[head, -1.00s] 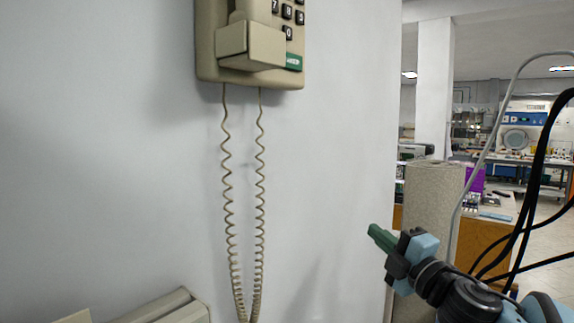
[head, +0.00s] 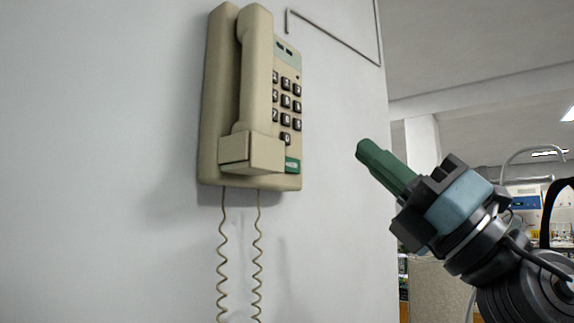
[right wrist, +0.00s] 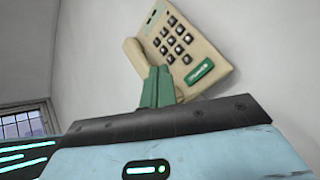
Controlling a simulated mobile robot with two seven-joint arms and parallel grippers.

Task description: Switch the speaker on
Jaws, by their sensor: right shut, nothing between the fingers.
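A beige wall telephone (head: 222,100) hangs on the white wall, left of centre in the head view. Its handset (head: 257,75) sits in the cradle, left of the dark number keys. A green button (head: 292,165) is at the lower right of its face. The right wrist view also shows the phone (right wrist: 198,28) and the green button (right wrist: 199,71). My right gripper (head: 363,150) has its green fingers shut and empty, apart from the phone to its right and pointing up-left. In the wrist view the fingertips overlap the phone's lower edge. My left gripper is out of view.
A coiled cord (head: 222,250) hangs below the phone. A thin bent metal rod (head: 335,38) is on the wall above right. The wall ends at right, where a workshop lies beyond. A barred window (right wrist: 22,123) shows in the wrist view.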

